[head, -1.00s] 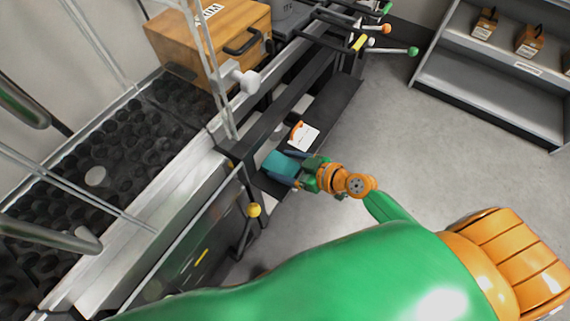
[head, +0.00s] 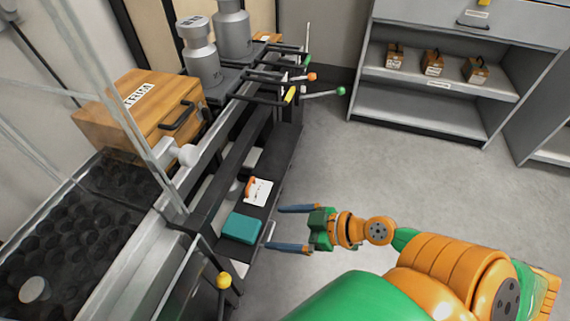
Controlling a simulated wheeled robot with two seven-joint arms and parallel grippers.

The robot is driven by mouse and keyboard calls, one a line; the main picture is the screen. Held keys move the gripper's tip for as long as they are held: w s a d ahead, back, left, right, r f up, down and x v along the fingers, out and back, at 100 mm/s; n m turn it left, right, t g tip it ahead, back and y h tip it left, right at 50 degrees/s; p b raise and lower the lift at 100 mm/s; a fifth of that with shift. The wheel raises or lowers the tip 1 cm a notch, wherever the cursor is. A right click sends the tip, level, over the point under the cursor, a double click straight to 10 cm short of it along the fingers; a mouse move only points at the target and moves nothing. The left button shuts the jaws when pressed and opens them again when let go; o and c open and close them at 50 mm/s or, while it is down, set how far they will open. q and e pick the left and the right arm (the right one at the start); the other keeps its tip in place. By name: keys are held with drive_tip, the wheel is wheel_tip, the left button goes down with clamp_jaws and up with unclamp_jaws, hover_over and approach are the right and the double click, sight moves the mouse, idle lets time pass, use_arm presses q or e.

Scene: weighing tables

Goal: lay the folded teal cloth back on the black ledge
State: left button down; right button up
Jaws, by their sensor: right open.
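The folded teal cloth (head: 241,228) lies flat on the black ledge (head: 281,160), near the ledge's near end. My right gripper (head: 292,228) is open and empty, just to the right of the cloth. Its two blue-grey fingers point left towards the ledge, and a gap shows between the cloth and most of the gripper. The lower fingertip is close to the cloth's right edge. My left gripper is not in view.
A white card with an orange item (head: 258,191) lies on the ledge beyond the cloth. A wooden box (head: 150,112) sits above on the bench. Grey shelves (head: 430,100) stand at the back right. Open floor lies between.

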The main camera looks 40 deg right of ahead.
drive_tip(key=shift+s+d+r, duration=0.2)
drive_tip(key=shift+s+d, duration=0.05)
drive_tip(key=shift+s, duration=0.05)
drive_tip(key=s+d+f+m+g+h, duration=0.1)
drive_tip(key=s+d+f+m+h, duration=0.15)
drive_tip(key=f, duration=0.35)
drive_tip(key=s+d+f+m+g+h, duration=0.1)
drive_tip(key=d+f+h, duration=0.1)
drive_tip(key=d+f, duration=0.3)
drive_tip(key=s+d+f+m+h, duration=0.2)
drive_tip(key=d+f, duration=0.1)
drive_tip(key=f, duration=0.5)
drive_tip(key=s+a+f+g, duration=0.3)
drive_tip(key=s+a+f, duration=0.2)
drive_tip(key=s+f, duration=0.2)
drive_tip(key=s+a+f+g+h, duration=0.1)
drive_tip(key=s+a+f+g, duration=0.2)
drive_tip(key=s+a+f, duration=0.2)
drive_tip(key=s+f, duration=0.2)
drive_tip(key=s, duration=0.2)
drive_tip(key=shift+s+g, duration=0.15)
drive_tip(key=shift+g, duration=0.25)
drive_tip(key=shift+f, duration=0.1)
